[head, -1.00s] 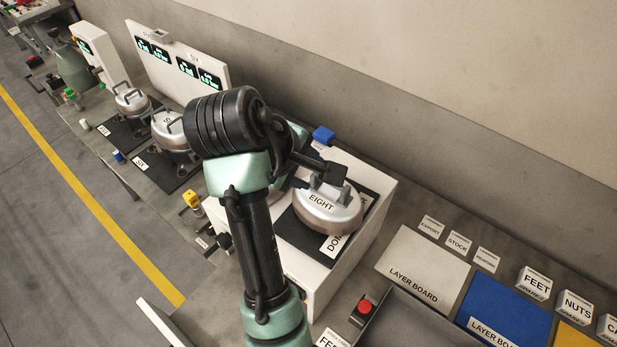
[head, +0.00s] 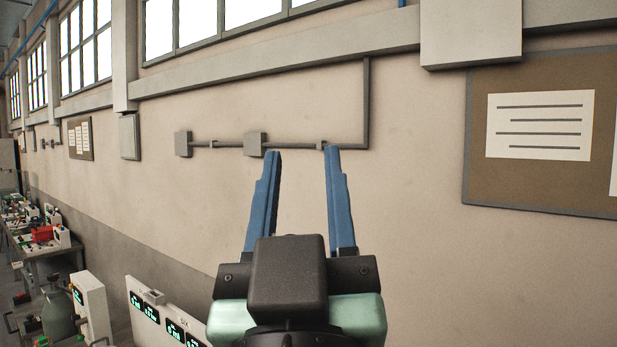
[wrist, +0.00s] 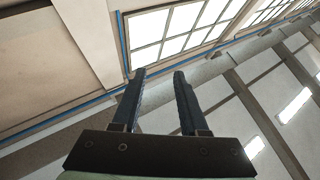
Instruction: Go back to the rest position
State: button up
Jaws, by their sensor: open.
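My gripper (head: 302,155) is raised in front of the wall in the head view, its two blue fingers pointing up. The fingers stand apart with nothing between them. In the wrist view my gripper (wrist: 158,75) is also open and empty, with the windows and ceiling beyond it. The domed part marked EIGHT, seen earlier, is outside the current views.
A white panel with dark displays (head: 160,315) stands at the lower left. A bench with equipment (head: 40,240) runs along the wall at far left. A notice board (head: 540,185) and conduit boxes (head: 255,144) are on the wall. The air around the gripper looks clear.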

jog(key=s+r, duration=0.1)
jog(key=s+r+m+t, duration=0.1)
jog(key=s, duration=0.1)
jog(key=s+r+t, duration=0.1)
jog(key=shift+s+d+r, duration=0.2)
jog(key=shift+s+r, duration=0.1)
jog(key=shift+s, duration=0.05)
notch_tip(320, 180, down, 18)
jog(key=b, duration=1.7)
jog(key=shift+b, duration=0.3)
